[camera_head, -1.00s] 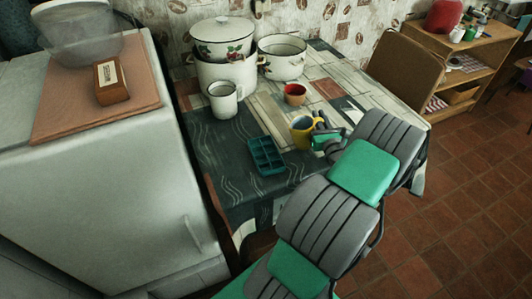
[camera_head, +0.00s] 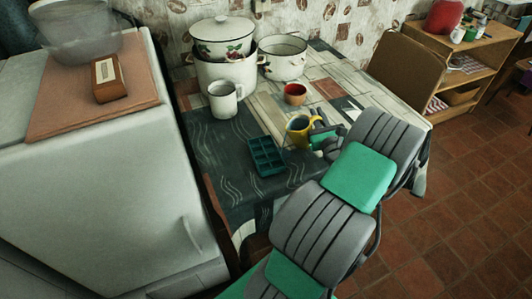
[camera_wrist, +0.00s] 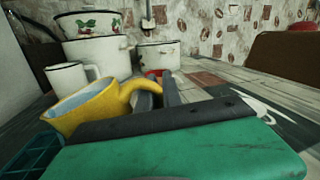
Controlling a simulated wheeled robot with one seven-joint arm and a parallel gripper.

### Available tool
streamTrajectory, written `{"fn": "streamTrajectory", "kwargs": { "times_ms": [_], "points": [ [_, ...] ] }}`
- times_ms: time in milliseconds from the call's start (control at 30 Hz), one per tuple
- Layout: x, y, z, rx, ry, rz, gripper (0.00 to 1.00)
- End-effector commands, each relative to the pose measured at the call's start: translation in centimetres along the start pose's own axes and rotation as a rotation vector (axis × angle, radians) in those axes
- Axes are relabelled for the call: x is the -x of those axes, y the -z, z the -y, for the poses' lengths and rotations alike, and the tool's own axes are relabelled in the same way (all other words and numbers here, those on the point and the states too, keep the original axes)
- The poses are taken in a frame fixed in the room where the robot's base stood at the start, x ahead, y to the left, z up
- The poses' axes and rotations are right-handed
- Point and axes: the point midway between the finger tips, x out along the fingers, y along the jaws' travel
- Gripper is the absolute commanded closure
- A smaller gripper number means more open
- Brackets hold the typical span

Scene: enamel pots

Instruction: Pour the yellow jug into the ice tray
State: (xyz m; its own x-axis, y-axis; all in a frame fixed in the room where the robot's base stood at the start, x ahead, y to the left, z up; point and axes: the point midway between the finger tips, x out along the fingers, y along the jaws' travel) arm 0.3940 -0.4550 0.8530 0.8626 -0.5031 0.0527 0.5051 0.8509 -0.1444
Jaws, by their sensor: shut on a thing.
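The yellow jug (camera_head: 299,132) is in my gripper (camera_head: 321,134), above the right side of the dark cloth. In the wrist view, the jug (camera_wrist: 88,108) leans to the left, with its pale bluish mouth facing up and left. My gripper (camera_wrist: 160,94) is shut on the jug's handle, at the jug's right side. The teal ice tray (camera_head: 265,156), with several square compartments, lies on the table to the left of and nearer than the jug. Part of the tray (camera_wrist: 35,150) shows at the lower left of the wrist view. I cannot tell what the jug holds.
A white mug (camera_head: 224,98) stands behind the tray. A lidded white pot (camera_head: 222,45) on another pot, an open white pot (camera_head: 283,58) and a small red cup (camera_head: 295,94) stand farther back. A fridge (camera_head: 90,200) is at left. The cloth around the tray is clear.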

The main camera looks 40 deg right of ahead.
Motion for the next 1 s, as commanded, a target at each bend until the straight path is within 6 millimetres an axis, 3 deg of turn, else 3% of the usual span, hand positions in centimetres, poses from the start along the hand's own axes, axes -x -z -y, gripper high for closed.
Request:
{"fn": "streamTrajectory", "kwargs": {
  "times_ms": [500, 1000],
  "points": [
    [0.4, -2.1, -2.6, 0.264, -0.006, 0.055, 1.00],
    [0.7, -3.2, -4.1, 0.412, -0.010, 0.082, 1.00]
  ]
}}
